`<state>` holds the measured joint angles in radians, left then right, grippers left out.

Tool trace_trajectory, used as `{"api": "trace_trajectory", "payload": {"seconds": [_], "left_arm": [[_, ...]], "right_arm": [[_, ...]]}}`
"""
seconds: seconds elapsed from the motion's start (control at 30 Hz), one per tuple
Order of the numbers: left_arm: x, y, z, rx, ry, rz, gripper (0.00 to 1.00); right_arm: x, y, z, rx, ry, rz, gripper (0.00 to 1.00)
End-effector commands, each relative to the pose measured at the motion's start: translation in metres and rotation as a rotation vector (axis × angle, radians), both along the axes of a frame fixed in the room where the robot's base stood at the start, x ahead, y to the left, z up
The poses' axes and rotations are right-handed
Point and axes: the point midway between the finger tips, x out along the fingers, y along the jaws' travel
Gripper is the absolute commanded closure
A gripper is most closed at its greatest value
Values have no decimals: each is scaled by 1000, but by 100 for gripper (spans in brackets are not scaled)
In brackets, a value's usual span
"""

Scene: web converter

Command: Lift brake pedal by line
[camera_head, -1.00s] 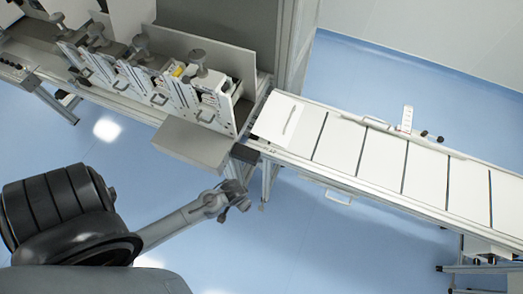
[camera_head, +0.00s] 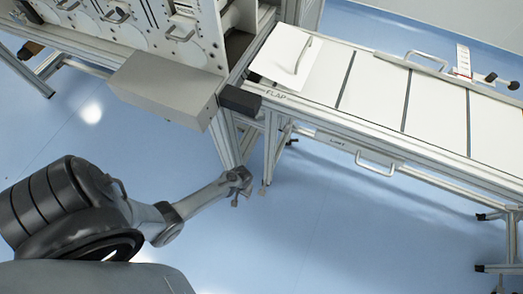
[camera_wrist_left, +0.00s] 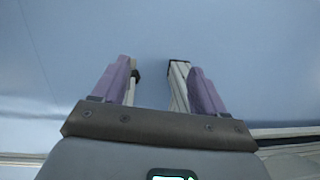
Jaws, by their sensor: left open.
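I cannot pick out a brake pedal for certain in either view. The line is a framed table with white panels (camera_head: 376,94), running to the right in the head view. My right gripper is not in view.
A grey box (camera_head: 167,88) juts from the machine at the upper left, with a black block (camera_head: 240,100) at the table corner. Frame legs (camera_head: 272,150) stand close to my left gripper. A flap (camera_head: 284,58) with a handle lies on the table's left end. Blue floor in front is clear.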

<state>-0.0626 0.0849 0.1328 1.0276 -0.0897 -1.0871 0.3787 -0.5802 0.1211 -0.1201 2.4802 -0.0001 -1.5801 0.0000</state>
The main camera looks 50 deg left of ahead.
Motion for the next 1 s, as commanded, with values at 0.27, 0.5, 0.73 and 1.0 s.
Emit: {"api": "trace_trajectory", "payload": {"seconds": [0.27, 0.5, 0.73, 1.0], "left_arm": [[42, -1, -113, -24, -11, 37, 28], [93, -1, -152, -31, -76, 48, 28], [119, -1, -163, -33, -113, 47, 28], [123, -1, -182, -33, -116, 47, 28]], "right_arm": [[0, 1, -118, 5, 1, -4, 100], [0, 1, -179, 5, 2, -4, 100], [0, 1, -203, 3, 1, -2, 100], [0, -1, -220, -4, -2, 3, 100]]}}
